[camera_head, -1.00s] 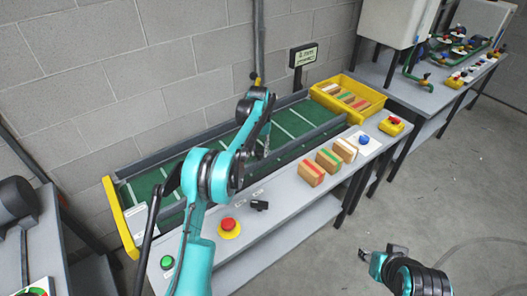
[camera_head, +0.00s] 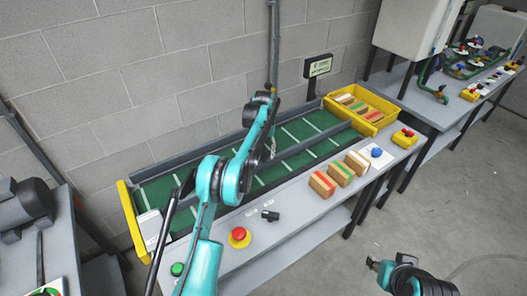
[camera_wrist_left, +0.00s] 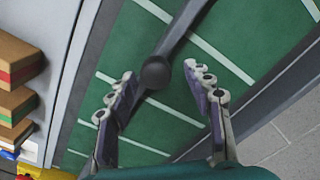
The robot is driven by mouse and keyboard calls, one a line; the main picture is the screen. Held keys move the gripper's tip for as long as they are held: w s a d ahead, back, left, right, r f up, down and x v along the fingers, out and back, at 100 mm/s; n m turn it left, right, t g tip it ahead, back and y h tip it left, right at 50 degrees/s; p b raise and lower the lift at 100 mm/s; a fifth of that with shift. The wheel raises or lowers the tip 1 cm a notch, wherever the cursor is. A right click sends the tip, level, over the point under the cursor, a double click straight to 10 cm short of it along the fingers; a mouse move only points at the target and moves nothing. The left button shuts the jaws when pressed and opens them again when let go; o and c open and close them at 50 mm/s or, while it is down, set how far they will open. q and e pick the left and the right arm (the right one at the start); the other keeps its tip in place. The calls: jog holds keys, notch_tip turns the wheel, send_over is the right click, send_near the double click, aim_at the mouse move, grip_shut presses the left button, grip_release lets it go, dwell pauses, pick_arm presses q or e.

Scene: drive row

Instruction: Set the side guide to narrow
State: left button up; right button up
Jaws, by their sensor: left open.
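The conveyor's side guide (camera_head: 318,140) is a long grey bar lying along the green belt (camera_head: 290,140) in the head view. In the left wrist view the dark bar (camera_wrist_left: 180,32) crosses the belt's white lines and carries a round dark knob (camera_wrist_left: 155,72). My left gripper (camera_head: 268,152) hangs over the belt. In the wrist view my left gripper (camera_wrist_left: 163,88) is open and empty, with one finger on each side of the knob. I cannot tell its height above the knob. My right gripper (camera_head: 376,266) is low at the bottom right, away from the conveyor; its fingers are unclear.
Several wood blocks (camera_head: 340,173) stand on the bench's front ledge. A yellow bin (camera_head: 378,117) with more blocks stands at the belt's far end. A red stop button (camera_head: 239,236), a black switch (camera_head: 270,215) and a green button (camera_head: 177,269) are on the ledge. A small sign (camera_head: 319,66) stands behind.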

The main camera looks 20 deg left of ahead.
pick_arm(q)
notch_tip(320, 180, up, 12)
dwell(0.5)
jog(key=s+d+r+t, duration=0.25)
jog(key=s+r, duration=0.35)
jog(key=s, duration=0.3)
jog(key=s+d+r+t, duration=0.1)
jog(key=s+d+r, duration=0.2)
jog(key=s+r, duration=0.5)
jog(key=s+d+f+t, duration=0.1)
jog(key=s+f, duration=0.3)
jog(key=s, duration=0.4)
jog(key=s+d+f+m+t, duration=0.1)
jog(key=s+f, duration=0.3)
jog(key=s, duration=0.4)
jog(key=s+f+t, duration=0.1)
jog(key=s+f, duration=0.4)
jog(key=s, duration=0.3)
jog(key=shift+d+t, duration=0.35)
jog(key=shift+d, duration=0.05)
